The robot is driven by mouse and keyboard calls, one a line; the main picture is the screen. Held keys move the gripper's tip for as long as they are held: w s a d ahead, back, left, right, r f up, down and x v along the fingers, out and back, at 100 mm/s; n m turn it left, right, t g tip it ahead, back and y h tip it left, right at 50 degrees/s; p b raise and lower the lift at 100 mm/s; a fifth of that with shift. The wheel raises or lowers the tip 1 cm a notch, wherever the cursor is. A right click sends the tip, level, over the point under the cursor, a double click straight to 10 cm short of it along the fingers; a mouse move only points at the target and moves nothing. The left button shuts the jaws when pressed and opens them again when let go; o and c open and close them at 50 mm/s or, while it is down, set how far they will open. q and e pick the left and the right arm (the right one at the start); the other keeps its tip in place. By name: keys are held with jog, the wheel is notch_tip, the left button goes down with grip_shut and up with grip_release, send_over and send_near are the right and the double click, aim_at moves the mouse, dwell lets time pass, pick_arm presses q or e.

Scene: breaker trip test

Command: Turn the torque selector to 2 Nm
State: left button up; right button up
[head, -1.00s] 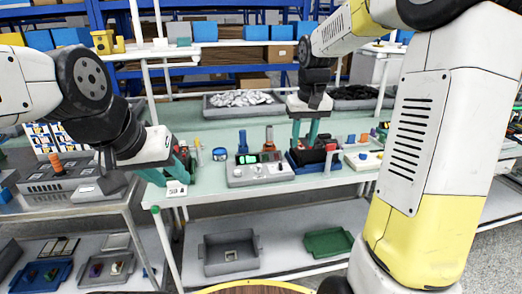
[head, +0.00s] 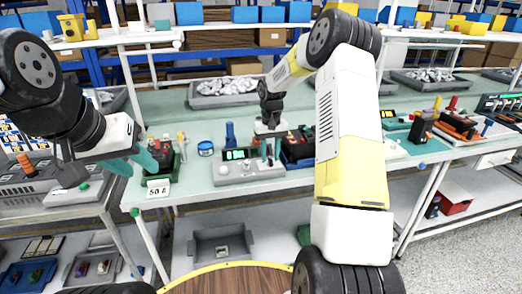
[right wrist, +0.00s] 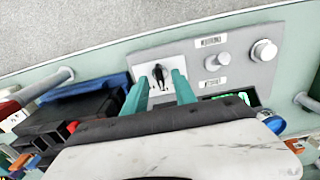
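The grey tester unit (head: 228,174) with a lit green display (head: 238,154) stands at the table's front edge. In the right wrist view, a black selector knob (right wrist: 160,75) sits on its white plate (right wrist: 146,70), pointer roughly upright in the picture. The plate's scale markings are too small to read. My right gripper (right wrist: 161,78) is open, its teal fingers on either side of the knob with gaps visible. The right gripper shows over the unit's right end in the head view (head: 270,152). My left gripper (head: 136,166) is beside a dark breaker holder (head: 165,160); its grip is unclear.
A "50 A" card (head: 158,188) stands at the front edge. A dark block in a blue tray (head: 298,148) stands just right of the unit. A blue tape roll (head: 205,148) lies to the left.

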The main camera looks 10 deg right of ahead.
jog(key=shift+f, duration=0.65)
grip_shut()
jog(key=shift+n, duration=0.4)
jog(key=n, duration=0.3)
jog(key=shift+n, duration=2.5)
